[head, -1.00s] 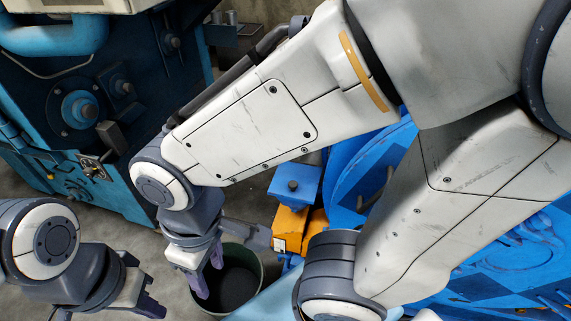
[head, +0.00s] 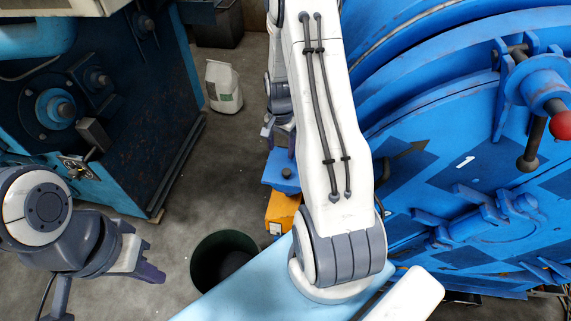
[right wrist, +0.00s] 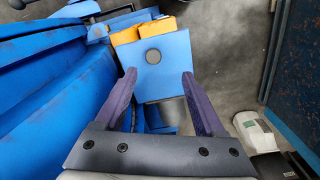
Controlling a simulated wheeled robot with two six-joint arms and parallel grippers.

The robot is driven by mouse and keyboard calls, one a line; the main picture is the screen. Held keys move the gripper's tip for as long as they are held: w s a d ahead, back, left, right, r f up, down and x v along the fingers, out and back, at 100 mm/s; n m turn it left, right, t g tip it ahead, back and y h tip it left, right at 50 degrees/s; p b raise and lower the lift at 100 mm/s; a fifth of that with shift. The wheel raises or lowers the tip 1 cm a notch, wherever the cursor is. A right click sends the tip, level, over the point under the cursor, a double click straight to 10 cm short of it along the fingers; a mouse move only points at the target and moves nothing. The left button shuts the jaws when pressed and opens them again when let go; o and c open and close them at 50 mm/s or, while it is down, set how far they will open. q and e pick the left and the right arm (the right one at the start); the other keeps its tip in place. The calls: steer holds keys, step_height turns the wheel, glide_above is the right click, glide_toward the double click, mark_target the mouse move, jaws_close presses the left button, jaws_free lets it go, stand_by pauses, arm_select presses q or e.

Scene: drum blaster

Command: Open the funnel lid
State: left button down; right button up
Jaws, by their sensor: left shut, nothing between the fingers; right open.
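The funnel lid appears to be the flat blue square top (head: 278,181) with a dark round knob, above orange parts beside the big blue machine. In the right wrist view the lid (right wrist: 170,76) lies flat, with the round grey knob (right wrist: 152,57) seen from above. My right gripper (right wrist: 159,76) is open and empty. Its two purple fingertips appear on either side of the lid's near part; I cannot tell the height gap. In the head view my right gripper (head: 280,132) is partly hidden by its arm. My left gripper (head: 152,272) is shut and empty at lower left, far from the lid.
The big blue machine (head: 480,150), with a red-knobbed handle (head: 561,125), fills the right. A dark green bin (head: 222,240) stands on the floor below the lid. A white bag (head: 223,86) stands further back. A dark teal machine (head: 150,120) is at left. Floor between is open.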

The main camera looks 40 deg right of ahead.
mark_target(287, 171)
steer(key=shift+m, duration=0.4)
steer(key=f, duration=0.3)
steer(key=d+f, duration=0.1)
steer(key=f, duration=0.3)
steer(key=f+p, duration=0.1)
steer(key=f, duration=0.3)
steer(key=shift+s+d+f, duration=0.25)
steer(key=shift+s+d, duration=0.05)
steer(key=shift+d, duration=0.1)
jaws_close()
stand_by(0.4)
